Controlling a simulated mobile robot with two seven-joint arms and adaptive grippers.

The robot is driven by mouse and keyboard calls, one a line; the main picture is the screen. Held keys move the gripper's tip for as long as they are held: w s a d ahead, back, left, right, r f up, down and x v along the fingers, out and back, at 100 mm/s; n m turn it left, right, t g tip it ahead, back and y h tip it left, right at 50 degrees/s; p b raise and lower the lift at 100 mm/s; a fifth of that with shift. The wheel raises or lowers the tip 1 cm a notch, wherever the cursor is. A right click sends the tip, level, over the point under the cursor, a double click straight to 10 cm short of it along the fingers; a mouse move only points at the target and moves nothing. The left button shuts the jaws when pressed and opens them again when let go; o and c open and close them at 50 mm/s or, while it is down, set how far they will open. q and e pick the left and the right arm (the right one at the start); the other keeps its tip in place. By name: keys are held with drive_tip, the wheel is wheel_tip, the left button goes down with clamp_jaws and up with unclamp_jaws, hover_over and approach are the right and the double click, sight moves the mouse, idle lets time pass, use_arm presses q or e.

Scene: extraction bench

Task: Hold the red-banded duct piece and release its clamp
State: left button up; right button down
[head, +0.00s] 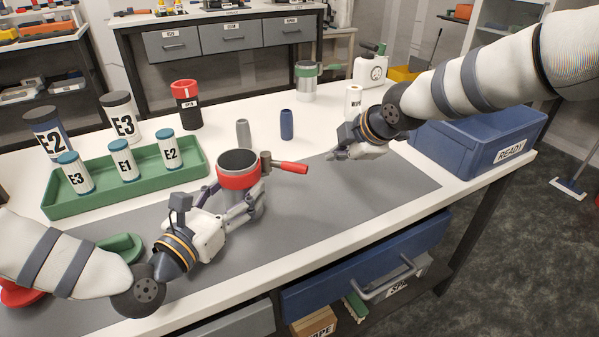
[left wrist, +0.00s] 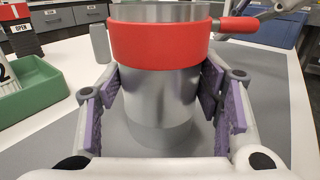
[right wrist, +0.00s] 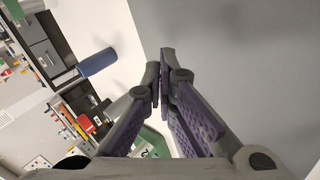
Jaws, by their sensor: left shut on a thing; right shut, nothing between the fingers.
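The duct piece (head: 240,196) is a grey metal cylinder with a red band (head: 239,179), standing upright on the grey mat. Its clamp lever (head: 289,167) has a red handle and sticks out to the right. In the left wrist view the duct piece (left wrist: 160,98) stands between the purple finger pads, below the red band (left wrist: 160,44). My left gripper (head: 244,207) is shut on it from the front left. My right gripper (head: 335,156) is shut and empty, to the right of the lever handle and apart from it. It also shows closed in the right wrist view (right wrist: 163,75).
A grey cylinder (head: 243,133) and a blue cylinder (head: 287,125) stand behind the duct piece. A green tray (head: 124,188) with labelled jars is at the left. A blue READY bin (head: 476,142) is at the right.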

sight(283, 165)
drive_tip(key=s+n+y, duration=0.1)
drive_tip(key=s+f+n+y, duration=0.1)
drive_tip(key=s, duration=0.1)
drive_tip(key=s+f+n+t+y, duration=0.1)
drive_tip(key=s+n, duration=0.1)
drive_tip(key=shift+s+a, duration=0.15)
drive_tip(key=shift+s, duration=0.05)
drive_tip(key=s, duration=0.1)
drive_tip(key=s+n+y, duration=0.1)
drive_tip(key=s, duration=0.1)
drive_tip(key=s+y, duration=0.1)
drive_tip(key=shift+s+a+r+n, duration=0.2)
drive_tip(key=shift+s+a+n, duration=0.05)
drive_tip(key=shift+s+n, duration=0.05)
drive_tip(key=s+r+n+y, duration=0.1)
drive_tip(key=s+r+y, duration=0.55)
drive_tip(key=s, duration=0.65)
drive_tip(key=w+a+f, duration=0.1)
drive_tip(key=w+a, duration=0.6)
drive_tip(key=w, duration=0.2)
drive_tip(key=shift+w+a+t, duration=0.15)
drive_tip(key=shift+a+t, duration=0.05)
drive_tip(key=shift+t, duration=0.1)
